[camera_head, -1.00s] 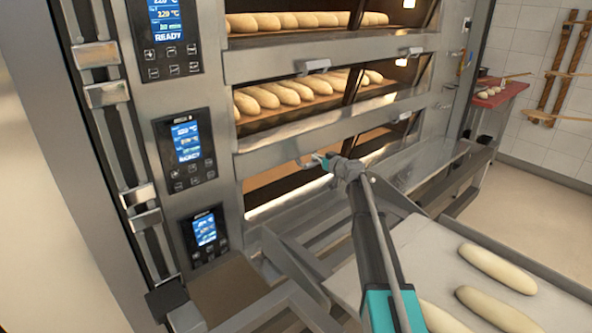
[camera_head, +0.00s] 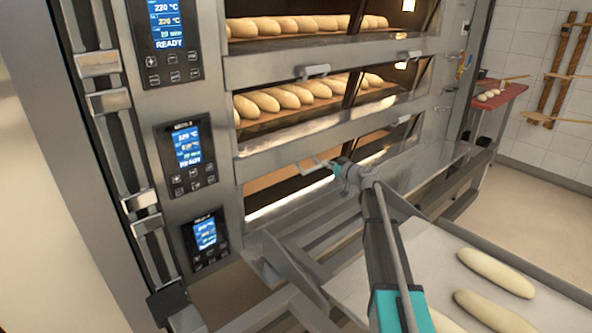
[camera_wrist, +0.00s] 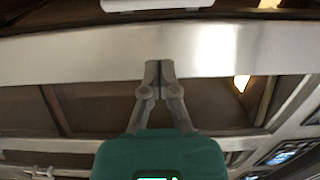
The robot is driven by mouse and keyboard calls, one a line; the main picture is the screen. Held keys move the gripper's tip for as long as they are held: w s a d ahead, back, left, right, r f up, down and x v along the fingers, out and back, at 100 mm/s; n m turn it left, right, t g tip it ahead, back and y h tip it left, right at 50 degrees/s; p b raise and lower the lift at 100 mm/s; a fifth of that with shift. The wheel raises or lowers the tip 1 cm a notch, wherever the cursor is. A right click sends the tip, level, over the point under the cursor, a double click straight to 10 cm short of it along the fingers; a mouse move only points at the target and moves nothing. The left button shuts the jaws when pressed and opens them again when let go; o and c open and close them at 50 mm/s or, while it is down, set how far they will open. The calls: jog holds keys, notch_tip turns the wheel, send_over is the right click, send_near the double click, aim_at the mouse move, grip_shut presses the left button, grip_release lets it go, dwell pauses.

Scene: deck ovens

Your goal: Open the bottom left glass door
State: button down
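The bottom left glass door (camera_head: 285,190) is on the lowest deck of the steel oven in the head view, dark behind the glass with a bright strip along its lower edge. My gripper (camera_head: 310,164) is in front of the steel band above that glass, partly covering it. In the wrist view my gripper's two fingers (camera_wrist: 160,70) are together with nothing seen between them, over a steel band (camera_wrist: 70,58). A pale handle (camera_wrist: 158,4) is cut off at the top edge, beyond the fingertips. I cannot tell whether the fingers touch the band.
Loaves (camera_head: 290,95) lie behind the glass of the upper decks. Handles (camera_head: 312,71) stick out from the deck fronts. Control panels (camera_head: 205,235) line the left side. A loader tray (camera_head: 420,260) with pale loaves stands front right. Open floor (camera_head: 550,190) is at the right.

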jog(key=shift+s+d+r, duration=0.2)
jog(key=shift+s+d, duration=0.15)
jog(key=shift+s, duration=0.2)
dwell(0.6)
jog(key=s+a+f+g+h, duration=0.1)
jog(key=s+a+f+g, duration=0.25)
jog(key=s, duration=0.35)
jog(key=s+a+f+m+g+h, duration=0.1)
jog(key=s+a+f+g, duration=0.1)
jog(key=s+f, duration=0.35)
jog(key=s+a+f+g, duration=0.2)
jog(key=s+g, duration=0.1)
jog(key=s, duration=0.6)
jog(key=s+d+f+m+g+h, duration=0.2)
jog(key=s+h, duration=0.1)
jog(key=s, duration=0.4)
jog(key=s+d+f+m+g+h+p, duration=0.1)
jog(key=s+m+h, duration=0.1)
jog(key=s, duration=0.5)
jog(key=s+d+f+m+g+h, duration=0.2)
jog(key=s+h, duration=0.1)
jog(key=s, duration=0.4)
notch_tip(320, 180, up, 17)
jog(key=p, duration=1.7)
jog(key=shift+r, duration=0.2)
jog(key=shift+d, duration=0.15)
